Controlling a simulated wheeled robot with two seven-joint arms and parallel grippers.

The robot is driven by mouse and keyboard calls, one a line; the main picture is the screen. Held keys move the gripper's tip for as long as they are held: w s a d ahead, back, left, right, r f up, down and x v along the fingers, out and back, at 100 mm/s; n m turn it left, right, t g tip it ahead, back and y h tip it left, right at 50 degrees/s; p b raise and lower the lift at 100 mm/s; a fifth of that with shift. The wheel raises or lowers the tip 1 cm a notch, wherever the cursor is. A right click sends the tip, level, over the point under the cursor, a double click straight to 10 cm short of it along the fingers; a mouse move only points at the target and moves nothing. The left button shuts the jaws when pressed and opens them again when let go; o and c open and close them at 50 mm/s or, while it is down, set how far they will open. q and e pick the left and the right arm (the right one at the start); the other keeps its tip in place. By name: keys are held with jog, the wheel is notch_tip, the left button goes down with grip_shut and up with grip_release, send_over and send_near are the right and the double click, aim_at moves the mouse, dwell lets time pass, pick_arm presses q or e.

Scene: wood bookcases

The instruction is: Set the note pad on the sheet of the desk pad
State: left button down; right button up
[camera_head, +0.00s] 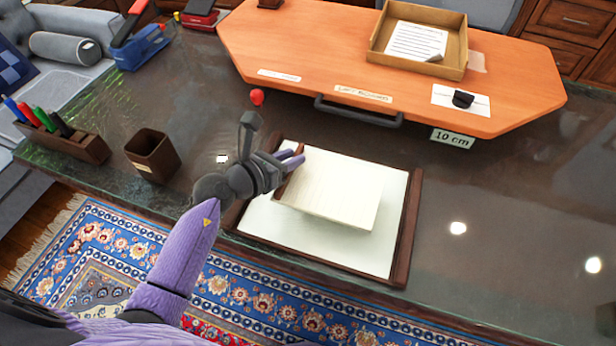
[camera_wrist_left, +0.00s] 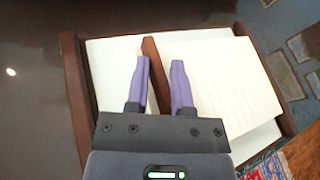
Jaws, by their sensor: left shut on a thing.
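The note pad (camera_head: 335,188) is a cream block of paper with a brown edge strip, and it shows over the white sheet (camera_head: 285,239) of the desk pad (camera_head: 408,231). The desk pad has dark brown side rails. My left gripper (camera_head: 292,160) is shut on the brown edge of the note pad. In the left wrist view, the purple fingers (camera_wrist_left: 160,75) stand on either side of the brown strip, and the note pad (camera_wrist_left: 225,82) extends right. I cannot tell whether the note pad touches the sheet. My right gripper is not in view.
A brown pen cup (camera_head: 152,155) and a pen holder (camera_head: 62,140) stand to the left. An orange board (camera_head: 330,60) with a cardboard tray (camera_head: 455,62) lies behind, with a black handle (camera_head: 358,113) on its near edge. The dark desk is clear at right.

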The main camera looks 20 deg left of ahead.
pick_arm(q)
notch_tip(320, 180, down, 5)
jog(key=b, duration=0.2)
jog(key=shift+r+b, duration=0.2)
jog(key=shift+b, duration=0.15)
jog(key=shift+r, duration=0.25)
jog(key=shift+c, duration=2.2)
grip_release()
jog(key=shift+s+a+r+p, duration=0.1)
jog(key=shift+s+r+p, duration=0.05)
jog(key=shift+p, duration=0.2)
jog(key=p+v, duration=0.2)
jog(key=v, duration=0.9)
jog(key=shift+s+a+r, duration=0.1)
jog(key=shift+s+a, duration=0.05)
jog(key=shift+s, duration=0.1)
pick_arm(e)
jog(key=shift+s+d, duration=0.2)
